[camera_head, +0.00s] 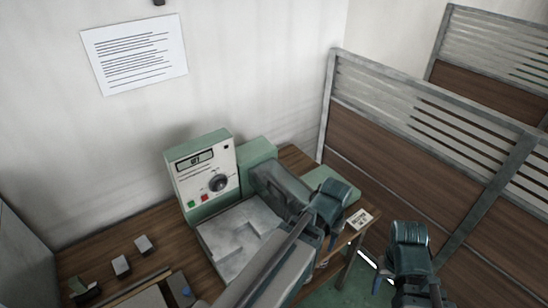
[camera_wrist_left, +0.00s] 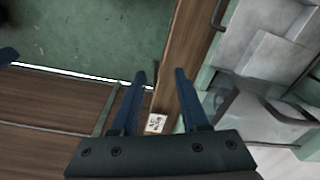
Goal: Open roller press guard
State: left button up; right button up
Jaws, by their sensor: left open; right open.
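The roller press has a green and cream control panel (camera_head: 203,172) with a dial and red and green buttons. In front of it is a pale metal bed (camera_head: 238,238). A dark grey cover (camera_head: 277,186), which looks like the guard, sits at the press's right side, partly hidden by my left arm. My left gripper (camera_head: 331,196) is open and empty, above the table's right end. In the left wrist view its two fingers (camera_wrist_left: 163,88) are apart over the table edge, with the press to their right. My right gripper (camera_head: 408,234) is open, out over the floor right of the table.
A small printed card (camera_head: 359,219) lies at the table's right end; it also shows in the left wrist view (camera_wrist_left: 156,123). Several small grey blocks (camera_head: 122,266) lie on the wooden table at left. A brown slatted partition (camera_head: 420,150) stands at right.

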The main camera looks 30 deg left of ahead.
pick_arm(q)
jog(key=w+a+r+n+p, duration=0.2)
jog(key=a+r+p, duration=0.2)
jog(key=r+p, duration=0.55)
notch_tip(320, 180, up, 6)
jog(key=r+n+t+h+p, duration=0.1)
jog(key=n+p, duration=0.2)
jog(key=n, duration=0.9)
send_over(275, 185)
jog(key=s+a, duration=0.1)
jog(key=s, duration=0.2)
pick_arm(e)
notch_tip(275, 185, up, 16)
pick_arm(q)
jog(key=w+f+b, duration=0.1)
jog(key=f+b, duration=0.8)
jog(key=w+d+f+b, duration=0.1)
jog(key=f+b, duration=0.3)
jog(key=f, duration=0.1)
jog(key=shift+w, duration=0.3)
pick_arm(e)
notch_tip(275, 185, down, 14)
jog(key=shift+r, duration=0.1)
pick_arm(q)
grip_shut()
